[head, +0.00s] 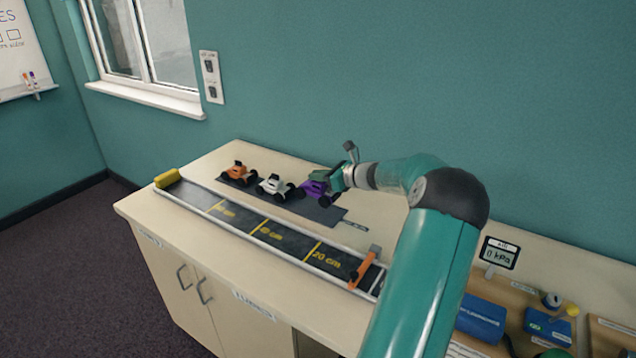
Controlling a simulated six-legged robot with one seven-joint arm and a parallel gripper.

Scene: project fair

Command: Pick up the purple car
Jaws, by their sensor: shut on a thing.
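The purple car (313,188) is at the right end of a row of three toy cars on a dark mat (323,213) on the cabinet top. My gripper (326,183) reaches in from the right and is shut on the purple car. Its fingers and the right part of the car overlap, so the exact grip is partly hidden. I cannot tell whether the wheels touch the mat. A white car (275,186) stands just left of it, and an orange car (238,173) stands further left.
A marked track (265,235) with raised rails runs in front of the mat. A yellow block (167,178) sits at its left end and an orange gate (363,267) at its right. A gauge (499,253) and blue boxes (480,320) are at the lower right. The wall is close behind.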

